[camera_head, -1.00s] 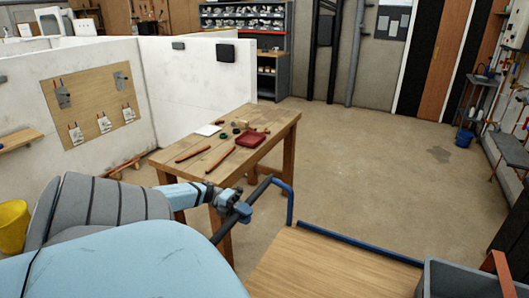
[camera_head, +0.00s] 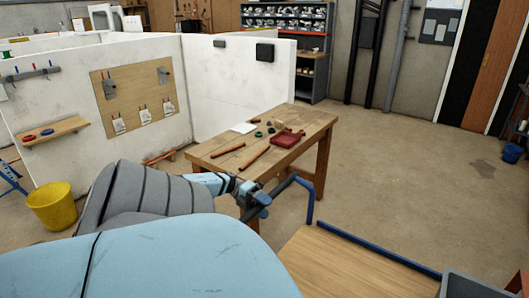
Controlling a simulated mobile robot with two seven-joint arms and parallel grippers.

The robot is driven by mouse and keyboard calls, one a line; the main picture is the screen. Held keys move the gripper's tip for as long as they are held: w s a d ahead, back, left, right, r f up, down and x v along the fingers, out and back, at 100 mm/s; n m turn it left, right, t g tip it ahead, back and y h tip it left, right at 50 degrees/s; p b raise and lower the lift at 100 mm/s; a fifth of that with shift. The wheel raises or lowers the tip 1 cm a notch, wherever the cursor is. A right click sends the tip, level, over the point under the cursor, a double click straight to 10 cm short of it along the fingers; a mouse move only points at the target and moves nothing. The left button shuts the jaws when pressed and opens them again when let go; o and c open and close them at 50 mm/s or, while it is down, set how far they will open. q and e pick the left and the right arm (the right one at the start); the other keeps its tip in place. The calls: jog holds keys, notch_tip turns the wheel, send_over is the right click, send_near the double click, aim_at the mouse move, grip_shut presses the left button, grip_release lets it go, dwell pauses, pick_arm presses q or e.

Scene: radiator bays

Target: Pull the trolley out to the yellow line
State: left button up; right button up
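The trolley shows at the lower right with a flat wooden deck (camera_head: 345,267), a blue frame edge (camera_head: 380,250) and a blue handle post (camera_head: 309,203) with a dark grip bar. My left gripper (camera_head: 258,200) is at the left end of that handle bar and appears closed around it. My blue and grey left arm covers the lower left. My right gripper is not in view. No yellow line shows on the visible floor.
A wooden workbench (camera_head: 294,139) with tools and a red tray (camera_head: 287,138) stands just beyond the handle. White partition walls (camera_head: 234,80) and a yellow bucket (camera_head: 53,205) are to the left. A grey bin (camera_head: 468,287) is at lower right. The concrete floor (camera_head: 410,150) at right is open.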

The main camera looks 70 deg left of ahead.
pick_arm(q)
jog(key=shift+f, duration=0.1)
jog(key=shift+s+a, duration=0.15)
jog(key=b+v, duration=0.3)
jog(key=v, duration=1)
jog(key=shift+a, duration=0.25)
jog(key=shift+s, duration=0.15)
